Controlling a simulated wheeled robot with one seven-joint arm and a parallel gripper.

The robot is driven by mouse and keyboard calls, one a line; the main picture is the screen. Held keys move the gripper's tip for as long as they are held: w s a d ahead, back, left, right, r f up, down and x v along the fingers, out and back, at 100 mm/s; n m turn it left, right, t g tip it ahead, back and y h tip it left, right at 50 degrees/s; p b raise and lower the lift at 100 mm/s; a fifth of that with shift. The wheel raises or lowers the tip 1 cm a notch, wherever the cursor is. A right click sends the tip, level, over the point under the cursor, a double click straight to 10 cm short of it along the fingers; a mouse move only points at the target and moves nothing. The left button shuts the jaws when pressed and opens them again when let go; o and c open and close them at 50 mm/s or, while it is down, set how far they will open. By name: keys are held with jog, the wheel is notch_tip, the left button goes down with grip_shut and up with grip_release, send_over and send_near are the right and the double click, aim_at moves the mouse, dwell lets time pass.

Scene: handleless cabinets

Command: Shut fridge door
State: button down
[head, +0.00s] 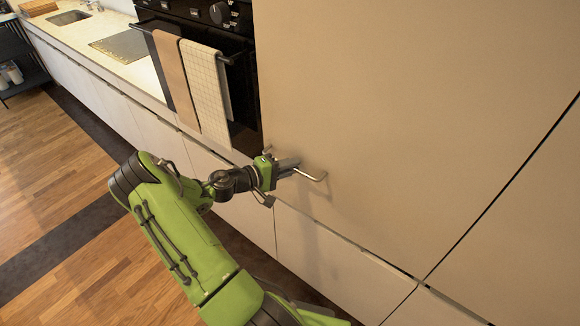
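The task's fridge door seems to be one of the tall plain beige panels; the large panel (400,110) right of the oven fills the upper middle of the head view. It has no handle and looks about flush with the panels around it. I cannot tell for sure whether it is the fridge door or whether it stands slightly open. My gripper (312,174) is at the lower left part of this panel, close to its surface, with a thin bent finger tip pointing right. Contact and finger spacing are unclear. I see nothing held in it.
A black oven (205,20) with towels (207,90) on its rail is left of the panel. Lower cabinet fronts (330,265) run beneath. Another tall panel (520,220) lies right of a dark seam. The counter (90,40) is far left; the wooden floor (50,160) there is clear.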

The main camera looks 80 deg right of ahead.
jog(key=shift+s+d+b, duration=0.1)
jog(key=shift+d+b, duration=0.25)
jog(key=shift+d, duration=0.05)
jog(key=c, duration=1.4)
grip_release()
jog(key=shift+c, duration=0.2)
jog(key=v, duration=1.6)
jog(key=w+a+r+n+t+y, duration=0.1)
jog(key=a+r+t+y, duration=0.25)
jog(key=a, duration=0.45)
jog(key=w+a+r+n+t+y, duration=0.25)
jog(key=a+t, duration=0.25)
jog(key=a, duration=0.4)
jog(key=a+r+n+t+y, duration=0.1)
jog(key=a+r+t+y, duration=0.3)
jog(key=a, duration=0.4)
jog(key=s+a+r+n+t+y, duration=0.1)
jog(key=s+a+r+n+t, duration=0.2)
jog(key=s+a, duration=0.3)
jog(key=a+r+t, duration=0.1)
jog(key=a, duration=0.3)
